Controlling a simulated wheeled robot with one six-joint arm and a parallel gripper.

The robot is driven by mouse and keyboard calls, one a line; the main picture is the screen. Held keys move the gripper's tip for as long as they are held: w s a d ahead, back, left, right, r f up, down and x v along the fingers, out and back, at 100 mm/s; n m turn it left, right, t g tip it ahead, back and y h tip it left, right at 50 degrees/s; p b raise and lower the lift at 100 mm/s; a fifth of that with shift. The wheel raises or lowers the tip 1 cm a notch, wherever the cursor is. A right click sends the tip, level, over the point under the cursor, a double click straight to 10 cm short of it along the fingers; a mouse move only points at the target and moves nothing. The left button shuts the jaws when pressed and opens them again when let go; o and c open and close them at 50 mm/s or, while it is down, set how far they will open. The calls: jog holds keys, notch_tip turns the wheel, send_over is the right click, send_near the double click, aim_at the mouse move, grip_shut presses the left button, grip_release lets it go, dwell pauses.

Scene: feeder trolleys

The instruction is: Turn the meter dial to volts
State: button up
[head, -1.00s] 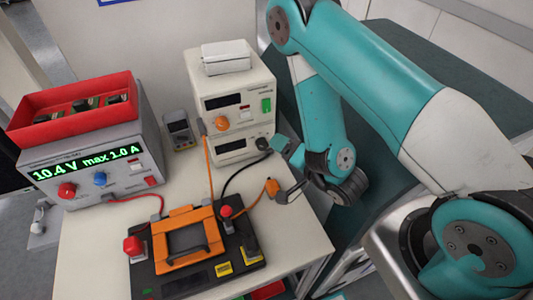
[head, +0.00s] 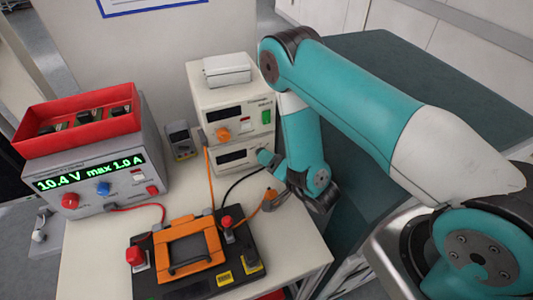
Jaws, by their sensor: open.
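Two cream bench instruments are stacked at the back of the table. The lower one (head: 232,159) has a dark display and looks like the meter. The dial's setting cannot be read. A small grey handheld meter (head: 180,139) stands left of the stack.
The upper instrument (head: 206,104) has an orange knob (head: 223,134) and a white box on top. A grey power supply (head: 130,165) reading 10.4 V carries a red bin (head: 70,138). A black fixture (head: 172,285) with an orange frame stands in front. Cables cross the table near my gripper.

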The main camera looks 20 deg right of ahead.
jog(key=shift+x, duration=1.3)
jog(key=shift+f, duration=0.1)
jog(key=c, duration=0.9)
